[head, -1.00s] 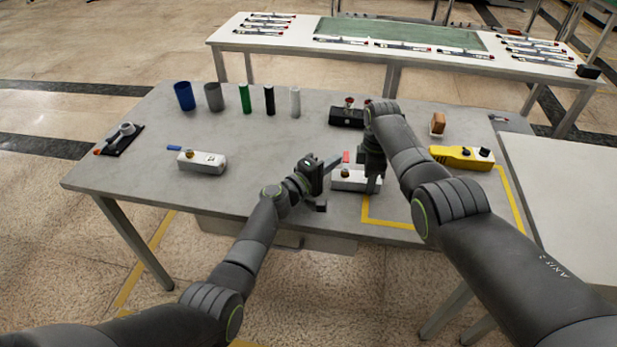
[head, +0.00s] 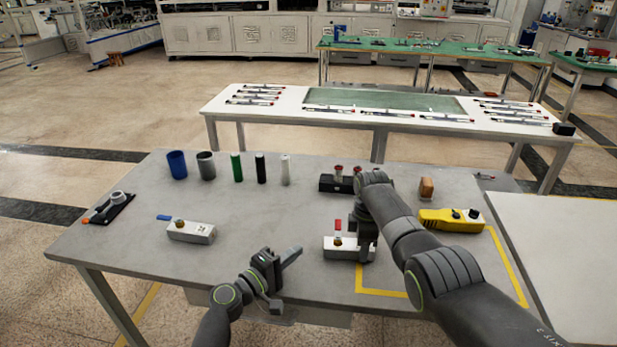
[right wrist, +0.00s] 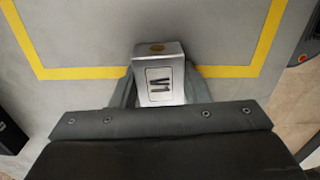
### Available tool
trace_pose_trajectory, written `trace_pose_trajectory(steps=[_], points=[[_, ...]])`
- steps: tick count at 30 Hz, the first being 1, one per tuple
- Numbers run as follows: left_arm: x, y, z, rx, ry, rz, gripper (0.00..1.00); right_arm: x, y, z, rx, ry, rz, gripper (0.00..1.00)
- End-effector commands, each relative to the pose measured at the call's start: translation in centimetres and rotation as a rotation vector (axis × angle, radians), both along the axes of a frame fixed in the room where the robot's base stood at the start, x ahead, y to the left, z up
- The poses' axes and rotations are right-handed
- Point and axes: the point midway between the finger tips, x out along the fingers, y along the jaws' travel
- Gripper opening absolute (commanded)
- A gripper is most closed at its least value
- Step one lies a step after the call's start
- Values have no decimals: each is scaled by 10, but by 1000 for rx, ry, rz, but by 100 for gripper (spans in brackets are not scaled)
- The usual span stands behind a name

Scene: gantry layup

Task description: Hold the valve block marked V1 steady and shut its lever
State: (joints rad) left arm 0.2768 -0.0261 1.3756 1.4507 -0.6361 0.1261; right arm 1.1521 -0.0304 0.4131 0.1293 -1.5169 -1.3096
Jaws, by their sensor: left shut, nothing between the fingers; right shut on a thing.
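The V1 valve block (head: 335,254) is a white block with a brass fitting on top, on the grey table. Its red lever (head: 338,224) sticks out toward the far side, across the block's length. My right gripper (head: 364,252) is shut on the block's right end. In the right wrist view the V1 label on the block (right wrist: 163,88) shows between the fingers. My left gripper (head: 297,252) is shut and empty, left of the block and apart from the lever.
Another white valve block (head: 190,232) with a blue lever (head: 164,217) lies at the left. A black block (head: 335,184) is behind V1; a yellow device (head: 452,220) is at the right. Several cylinders stand along the back. Yellow tape (head: 392,293) marks the right front. The table's middle is clear.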

Motion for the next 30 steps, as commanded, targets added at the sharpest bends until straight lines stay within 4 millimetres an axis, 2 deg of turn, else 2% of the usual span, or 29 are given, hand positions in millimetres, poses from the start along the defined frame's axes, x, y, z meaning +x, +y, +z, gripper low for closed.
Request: trace_pose_trajectory(steps=[3,4,9,22,28,30], points=[[0,0,0,0,0,0,0,0,0,0,0,-1,-1,8],[0,0,0,0,0,0,0,0,0,0,0,-1,-1,43],[0,0,0,0,0,0,0,0,0,0,0,-1,-1,65],[0,0,0,0,0,0,0,1,0,7,1,-3,0,67],[0,0,0,0,0,0,0,1,0,31,1,-5,0,67],[0,0,0,0,0,0,0,2,0,48,1,-7,0,67]])
